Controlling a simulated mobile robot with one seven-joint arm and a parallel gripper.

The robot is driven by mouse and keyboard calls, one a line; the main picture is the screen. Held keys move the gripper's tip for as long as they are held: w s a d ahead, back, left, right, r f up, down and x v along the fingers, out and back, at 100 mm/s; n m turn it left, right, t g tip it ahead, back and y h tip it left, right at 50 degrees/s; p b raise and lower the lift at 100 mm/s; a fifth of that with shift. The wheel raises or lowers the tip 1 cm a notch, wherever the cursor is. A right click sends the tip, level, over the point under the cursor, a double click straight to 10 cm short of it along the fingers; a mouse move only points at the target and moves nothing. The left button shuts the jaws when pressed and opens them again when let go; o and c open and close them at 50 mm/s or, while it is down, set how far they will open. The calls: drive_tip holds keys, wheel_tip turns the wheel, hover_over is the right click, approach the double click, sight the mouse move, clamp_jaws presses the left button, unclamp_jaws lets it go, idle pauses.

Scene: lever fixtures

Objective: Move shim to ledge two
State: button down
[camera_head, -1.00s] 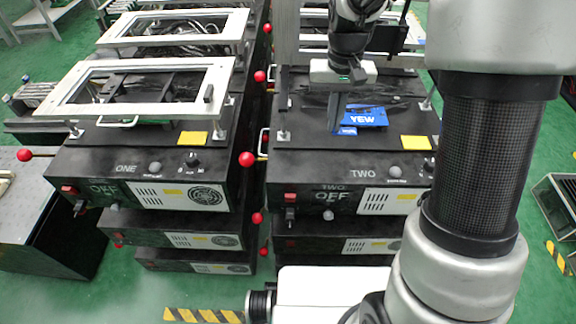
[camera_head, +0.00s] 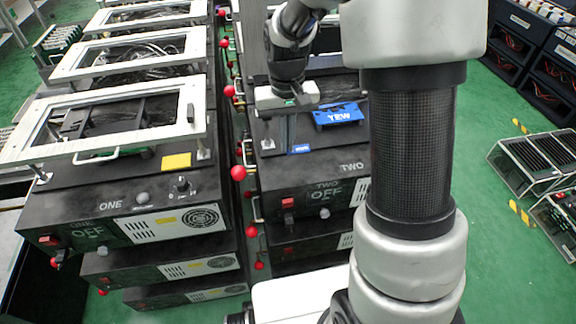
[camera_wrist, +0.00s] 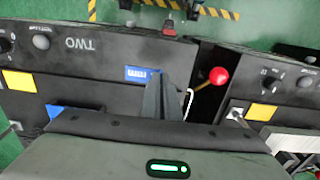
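A small blue tile with white lettering (camera_wrist: 141,74), which I take for the shim, is at my fingertips in the wrist view. It shows small in the head view (camera_head: 300,149), low over the front of the black top of unit TWO (camera_head: 318,163). My gripper (camera_head: 284,146) points down there; its grey fingers (camera_wrist: 165,98) look closed together, with the tile projecting to one side. The grip itself is partly hidden, and I cannot tell whether the tile touches the top. A larger blue plate marked YEW (camera_head: 338,114) lies behind it on the same unit.
Unit ONE (camera_head: 130,190) stands left, with a pale raised frame (camera_head: 110,150) above it. Red ball-ended levers (camera_head: 238,173) line the narrow gap between units. My arm hides the right of unit TWO. Green floor (camera_head: 505,245) and racks (camera_head: 535,155) lie right.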

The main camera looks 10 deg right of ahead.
sight(287, 171)
wheel_tip(287, 171, down, 7)
drive_tip(key=shift+f+b, duration=0.15)
drive_tip(key=shift+b, duration=0.5)
drive_tip(key=shift+f, duration=0.2)
drive_tip(key=c, duration=2)
unclamp_jaws()
drive_tip(key=shift+r, duration=0.1)
